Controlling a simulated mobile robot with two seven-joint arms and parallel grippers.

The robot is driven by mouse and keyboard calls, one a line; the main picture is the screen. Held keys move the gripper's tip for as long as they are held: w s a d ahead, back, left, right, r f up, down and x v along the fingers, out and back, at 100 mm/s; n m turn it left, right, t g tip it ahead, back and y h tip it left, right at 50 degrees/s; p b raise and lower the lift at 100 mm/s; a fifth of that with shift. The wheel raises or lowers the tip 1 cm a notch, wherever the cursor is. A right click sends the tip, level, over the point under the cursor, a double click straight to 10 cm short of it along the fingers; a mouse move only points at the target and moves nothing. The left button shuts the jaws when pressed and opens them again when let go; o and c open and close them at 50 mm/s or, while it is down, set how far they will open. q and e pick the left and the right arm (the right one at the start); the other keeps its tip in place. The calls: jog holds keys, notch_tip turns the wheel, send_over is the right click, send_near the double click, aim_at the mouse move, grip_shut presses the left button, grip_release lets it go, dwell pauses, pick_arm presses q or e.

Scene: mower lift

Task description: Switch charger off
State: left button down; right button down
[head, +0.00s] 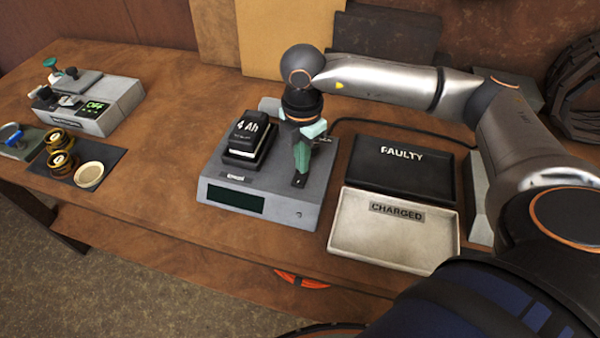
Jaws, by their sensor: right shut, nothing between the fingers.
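The grey charger (262,207) stands on the wooden bench in the middle of the head view, with a dark, blank display on its front. A black battery marked "4 Ah" (248,141) sits upright on its top. My right gripper (302,162) points down over the right part of the charger, shut and empty. Its tips are close to a small dark switch-like part (299,181) on the charger's top. I cannot tell whether they touch it, and the gripper partly hides that area. My left gripper is out of view.
A black tray marked "FAULTY" (405,172) and a white tray marked "CHARGED" (390,240) stand right of the charger. A grey device showing "OFF" (98,119) is at the left, near brass-coloured weights (60,160). Bare bench lies between that device and the charger.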

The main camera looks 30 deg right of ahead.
notch_tip(320, 180, up, 6)
jog(key=p, duration=0.3)
jog(key=shift+p, duration=0.4)
dwell(0.3)
